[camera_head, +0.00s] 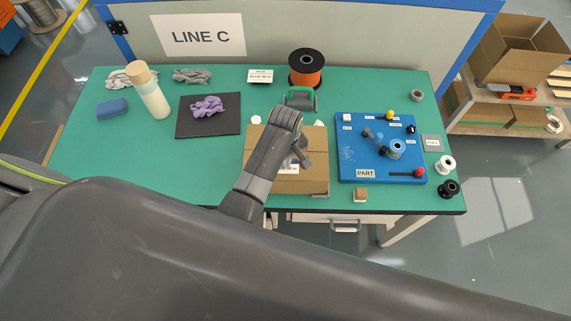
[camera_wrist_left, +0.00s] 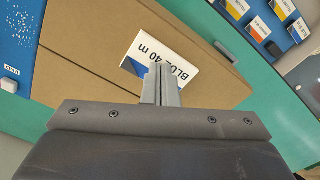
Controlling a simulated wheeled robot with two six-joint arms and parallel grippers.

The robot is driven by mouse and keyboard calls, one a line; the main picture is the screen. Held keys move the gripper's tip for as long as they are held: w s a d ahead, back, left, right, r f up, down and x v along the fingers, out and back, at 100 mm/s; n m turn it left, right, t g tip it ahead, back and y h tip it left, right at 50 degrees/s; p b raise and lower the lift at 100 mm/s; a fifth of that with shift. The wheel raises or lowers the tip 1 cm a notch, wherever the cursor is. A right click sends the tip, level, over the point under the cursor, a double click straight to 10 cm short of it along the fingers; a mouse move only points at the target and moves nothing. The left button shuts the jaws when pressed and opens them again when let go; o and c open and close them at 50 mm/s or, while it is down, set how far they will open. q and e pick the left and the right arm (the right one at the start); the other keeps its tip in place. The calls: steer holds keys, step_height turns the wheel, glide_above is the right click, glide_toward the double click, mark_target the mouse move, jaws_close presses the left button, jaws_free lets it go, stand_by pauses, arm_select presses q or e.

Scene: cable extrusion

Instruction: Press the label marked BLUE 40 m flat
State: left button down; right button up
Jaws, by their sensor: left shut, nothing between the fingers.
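A closed brown cardboard box (camera_head: 310,180) lies on the green table; it fills much of the left wrist view (camera_wrist_left: 80,60). The label marked BLUE 40 m (camera_wrist_left: 172,62) is on its top, white with a blue patch, set askew to the flap seam. In the head view, only a small part of the label (camera_head: 291,166) shows beside my arm. My left gripper (camera_wrist_left: 161,78) is shut and empty, its fingertips over the label's edge and hiding part of it. I cannot tell whether the tips touch it. My right gripper is not in view.
A blue board (camera_head: 352,172) with small parts lies right of the box. A green-and-grey tool (camera_head: 300,97) and an orange cable spool (camera_head: 306,68) stand behind it. A dark mat (camera_head: 222,127) with a purple cloth (camera_head: 207,106) and a bottle (camera_head: 150,92) are left. The front left table is clear.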

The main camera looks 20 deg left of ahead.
arm_select(q)
step_height(320, 180, up, 3)
steer(key=p, duration=0.2)
steer(key=shift+r+p, duration=0.2)
steer(key=shift+p, duration=0.1)
steer(key=shift+r+b, duration=0.2)
steer(key=shift+b, duration=0.15)
steer(key=shift+r, duration=2.1)
steer(key=shift+r, duration=0.1)
step_height(320, 180, down, 5)
steer(key=shift+f+b, duration=0.1)
steer(key=shift+b, duration=0.2)
steer(key=shift+f+b, duration=0.35)
steer(key=shift+f, duration=0.4)
steer(key=shift+f+b, duration=0.5)
steer(key=shift+f, duration=0.35)
